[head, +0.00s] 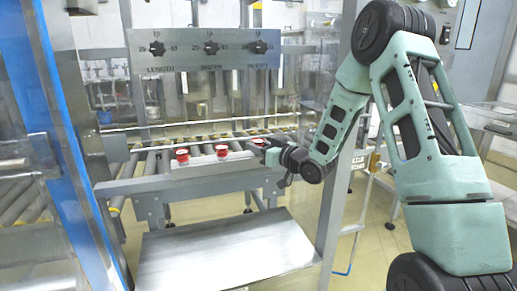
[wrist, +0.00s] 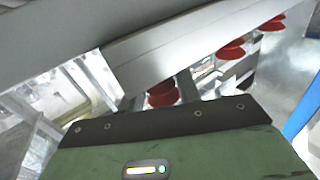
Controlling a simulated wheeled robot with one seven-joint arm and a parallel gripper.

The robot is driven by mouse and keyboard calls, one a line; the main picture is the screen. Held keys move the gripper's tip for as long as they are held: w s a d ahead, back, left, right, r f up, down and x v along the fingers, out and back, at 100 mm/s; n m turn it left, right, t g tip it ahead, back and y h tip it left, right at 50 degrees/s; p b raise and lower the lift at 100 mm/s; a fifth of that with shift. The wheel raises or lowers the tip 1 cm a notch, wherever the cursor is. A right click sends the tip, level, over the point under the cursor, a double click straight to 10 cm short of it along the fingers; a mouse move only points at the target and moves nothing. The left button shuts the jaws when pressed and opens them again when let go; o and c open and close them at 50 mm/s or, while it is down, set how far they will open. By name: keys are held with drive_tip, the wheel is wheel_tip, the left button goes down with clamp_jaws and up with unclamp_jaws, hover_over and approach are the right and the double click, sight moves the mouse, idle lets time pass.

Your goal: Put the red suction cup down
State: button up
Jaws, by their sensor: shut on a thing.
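My gripper (head: 262,148) reaches in from the right to the white ledge (head: 200,162) in front of the rollers. Its two fingers are closed around a red suction cup (wrist: 162,93) in the wrist view. In the head view this cup (head: 257,141) is at the right end of the row, partly hidden by my gripper. I cannot tell whether it touches the ledge. Two other red suction cups with pale bases, a left one (head: 182,155) and a middle one (head: 222,152), stand on the ledge. They also show at the upper right of the wrist view (wrist: 232,50).
A roller conveyor (head: 150,166) runs behind the ledge. A grey panel with several black knobs (head: 208,50) hangs above. A bare metal plate (head: 228,250) lies below in front. A blue-edged post (head: 60,130) stands at left, a grey upright (head: 340,180) at right.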

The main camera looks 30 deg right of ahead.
drive_tip(key=shift+f, duration=0.3)
drive_tip(key=o, duration=1)
drive_tip(key=shift+r, duration=0.1)
drive_tip(key=shift+c, duration=0.2)
